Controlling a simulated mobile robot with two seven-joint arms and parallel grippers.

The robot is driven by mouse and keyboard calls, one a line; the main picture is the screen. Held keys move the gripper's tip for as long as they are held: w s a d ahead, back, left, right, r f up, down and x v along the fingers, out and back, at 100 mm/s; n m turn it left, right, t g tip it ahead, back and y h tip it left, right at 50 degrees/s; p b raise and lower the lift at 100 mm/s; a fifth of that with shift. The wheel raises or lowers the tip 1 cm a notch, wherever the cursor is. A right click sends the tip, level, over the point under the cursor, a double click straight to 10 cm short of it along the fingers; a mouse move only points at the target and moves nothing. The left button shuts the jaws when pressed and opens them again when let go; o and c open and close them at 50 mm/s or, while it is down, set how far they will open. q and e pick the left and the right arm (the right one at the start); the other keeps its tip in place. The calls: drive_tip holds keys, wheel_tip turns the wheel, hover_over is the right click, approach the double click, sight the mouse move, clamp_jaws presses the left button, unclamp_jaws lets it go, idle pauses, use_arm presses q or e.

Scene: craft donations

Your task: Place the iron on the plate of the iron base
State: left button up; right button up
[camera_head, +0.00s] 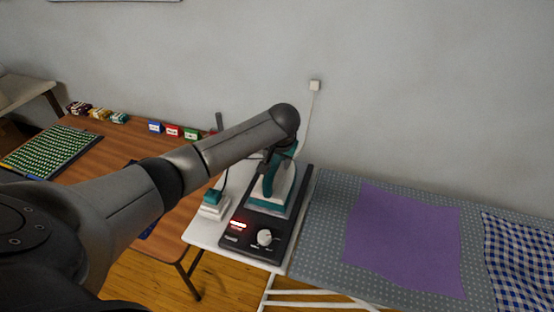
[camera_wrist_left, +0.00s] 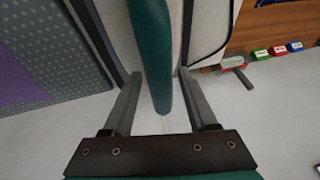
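The iron (camera_head: 268,188), teal and white, sits over the plate of the dark iron base (camera_head: 287,232). It appears to rest there, though my arm hides part of it. The base has a red lit display and a round white knob. My left gripper (camera_head: 279,158) is at the iron's teal handle. In the left wrist view the handle (camera_wrist_left: 152,55) lies between the two fingers of my left gripper (camera_wrist_left: 160,80), which are spread with gaps beside it. My right gripper is not in view.
A small teal-and-white item (camera_head: 213,204) stands left of the base. To the right is the dotted ironing board (camera_head: 322,225) with purple cloth (camera_head: 405,238) and checked cloth (camera_head: 520,255). A wooden table (camera_head: 140,150) at left holds small coloured boxes and a green grid tray (camera_head: 50,150).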

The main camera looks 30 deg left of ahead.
use_arm(q)
drive_tip(key=shift+r, duration=0.15)
drive_tip(key=p+v, duration=0.2)
drive_tip(key=v, duration=1)
idle(1.2)
